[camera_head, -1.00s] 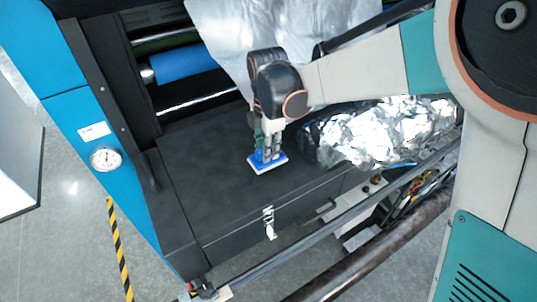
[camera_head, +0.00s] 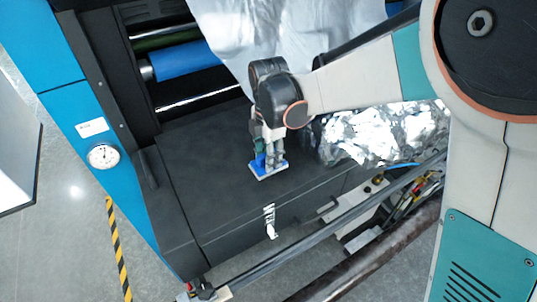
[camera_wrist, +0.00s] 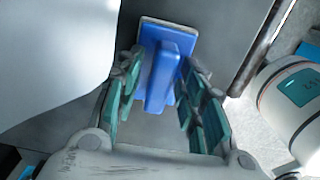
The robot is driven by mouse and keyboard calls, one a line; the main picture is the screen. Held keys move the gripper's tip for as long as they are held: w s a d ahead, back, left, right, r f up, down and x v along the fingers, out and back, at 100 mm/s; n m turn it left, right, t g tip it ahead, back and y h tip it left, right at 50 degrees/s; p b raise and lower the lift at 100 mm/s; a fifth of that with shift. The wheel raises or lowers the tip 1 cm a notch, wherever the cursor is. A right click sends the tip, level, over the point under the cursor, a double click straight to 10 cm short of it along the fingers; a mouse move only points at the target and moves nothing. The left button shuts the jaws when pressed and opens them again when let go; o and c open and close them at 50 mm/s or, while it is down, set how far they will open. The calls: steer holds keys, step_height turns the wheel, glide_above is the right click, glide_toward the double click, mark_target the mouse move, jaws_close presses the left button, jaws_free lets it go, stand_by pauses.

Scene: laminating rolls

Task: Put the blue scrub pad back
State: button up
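The blue scrub pad (camera_head: 268,167) has a flat base with a pale underside and a raised blue handle. It is at or just over the top of the black box (camera_head: 215,185), near the front edge; I cannot tell whether it touches. My gripper (camera_head: 270,152) points down at it. In the wrist view, the fingers of my gripper (camera_wrist: 161,70) are on both sides of the handle of the blue scrub pad (camera_wrist: 163,75). The pad moves with the gripper, so it appears held, though a narrow gap shows at the left finger.
Crumpled silver foil (camera_head: 385,132) lies just right of my gripper. A silver sheet (camera_head: 290,40) hangs behind it, and a blue roller (camera_head: 185,63) is at the back left. A metal latch (camera_head: 270,222) is on the box front. The box top left of the pad is clear.

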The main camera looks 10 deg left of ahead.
step_height(320, 180, up, 12)
steer(key=shift+r, duration=0.2)
stand_by(0.4)
